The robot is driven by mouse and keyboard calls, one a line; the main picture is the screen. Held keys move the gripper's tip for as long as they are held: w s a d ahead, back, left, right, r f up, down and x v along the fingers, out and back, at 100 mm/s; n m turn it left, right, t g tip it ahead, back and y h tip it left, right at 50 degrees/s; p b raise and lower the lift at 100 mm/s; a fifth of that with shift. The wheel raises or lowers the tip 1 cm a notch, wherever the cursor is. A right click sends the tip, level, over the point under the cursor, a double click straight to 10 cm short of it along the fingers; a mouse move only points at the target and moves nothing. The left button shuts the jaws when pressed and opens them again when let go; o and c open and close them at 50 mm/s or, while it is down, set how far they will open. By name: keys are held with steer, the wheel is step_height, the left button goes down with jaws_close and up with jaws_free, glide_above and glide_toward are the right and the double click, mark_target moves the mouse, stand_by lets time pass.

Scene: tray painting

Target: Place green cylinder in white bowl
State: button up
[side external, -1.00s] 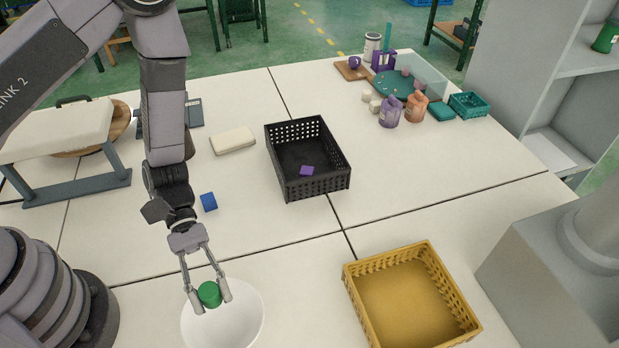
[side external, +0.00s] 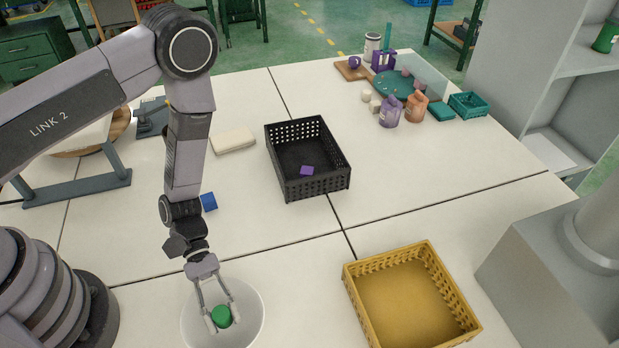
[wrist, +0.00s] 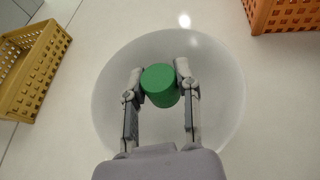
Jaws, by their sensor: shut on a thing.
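The green cylinder (side external: 221,316) is between the fingertips of my gripper (side external: 222,318), which is shut on it. The white bowl (side external: 253,323) stands at the bottom of the side view, and the cylinder and fingertips are over or inside it. In the wrist view the green cylinder (wrist: 160,85) sits between both fingers of my gripper (wrist: 160,82), with the white bowl (wrist: 222,75) around them. I cannot tell whether the cylinder touches the bowl's floor.
A yellow crate (side external: 350,292) stands right of the bowl. A black crate (side external: 272,150) holding a purple block (side external: 307,170) is farther back. A blue block (side external: 208,202) lies behind my arm. An orange basket (wrist: 285,14) shows in the wrist view's corner. Table between bowl and yellow crate is clear.

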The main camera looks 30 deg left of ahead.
mark_target(221, 313)
steer(key=o, duration=0.9)
steer(key=shift+o, duration=0.2)
steer(key=shift+r, duration=0.1)
steer(key=shift+r, duration=3.45)
steer(key=shift+r, duration=0.1)
